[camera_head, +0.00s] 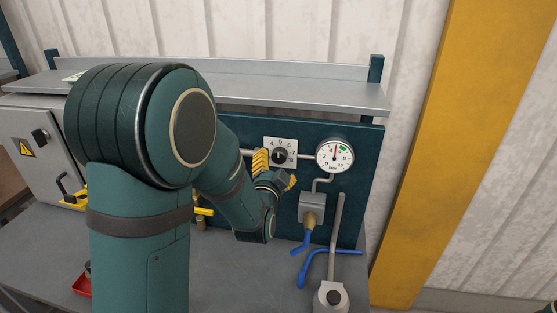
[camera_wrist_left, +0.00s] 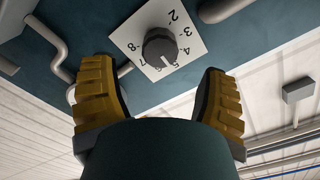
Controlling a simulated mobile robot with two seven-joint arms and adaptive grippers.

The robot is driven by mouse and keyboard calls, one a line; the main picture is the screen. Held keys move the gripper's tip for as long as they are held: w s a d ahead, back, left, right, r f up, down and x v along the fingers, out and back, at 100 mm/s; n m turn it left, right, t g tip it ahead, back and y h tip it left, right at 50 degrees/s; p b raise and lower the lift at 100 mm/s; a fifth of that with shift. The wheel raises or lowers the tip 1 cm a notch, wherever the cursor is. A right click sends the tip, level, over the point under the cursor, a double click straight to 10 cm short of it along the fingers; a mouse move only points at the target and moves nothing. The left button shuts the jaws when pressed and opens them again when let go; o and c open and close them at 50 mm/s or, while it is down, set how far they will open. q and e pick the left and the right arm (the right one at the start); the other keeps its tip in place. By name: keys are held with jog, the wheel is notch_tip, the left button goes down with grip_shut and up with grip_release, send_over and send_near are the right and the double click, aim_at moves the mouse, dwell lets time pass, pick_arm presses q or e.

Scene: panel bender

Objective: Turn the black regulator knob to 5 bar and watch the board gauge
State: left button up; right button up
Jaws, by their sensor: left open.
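The black regulator knob (camera_head: 279,156) sits on a white numbered plate (camera_head: 289,145) on the dark teal board. In the left wrist view the knob (camera_wrist_left: 160,47) shows a white mark pointing down and slightly right, close to the 5. The round white board gauge (camera_head: 335,156) is to its right; its red needle points about straight up, and the exact reading is too small to tell. My left gripper (camera_head: 276,171) is open at the knob, its yellow fingers apart. In the wrist view the fingers (camera_wrist_left: 159,98) are at either side below the knob, not touching it.
Below the gauge are a grey fitting (camera_head: 312,206) and a blue hose (camera_head: 316,262). A grey upright rod (camera_head: 336,238) stands near them. A grey shelf (camera_head: 290,93) juts out above the board. A grey cabinet (camera_head: 27,150) is at left, and a yellow post (camera_head: 457,120) at right.

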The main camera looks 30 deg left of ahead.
pick_arm(q)
jog(key=v, duration=0.2)
jog(key=shift+s+d, duration=0.1)
jog(key=shift+s, duration=0.2)
dwell(0.8)
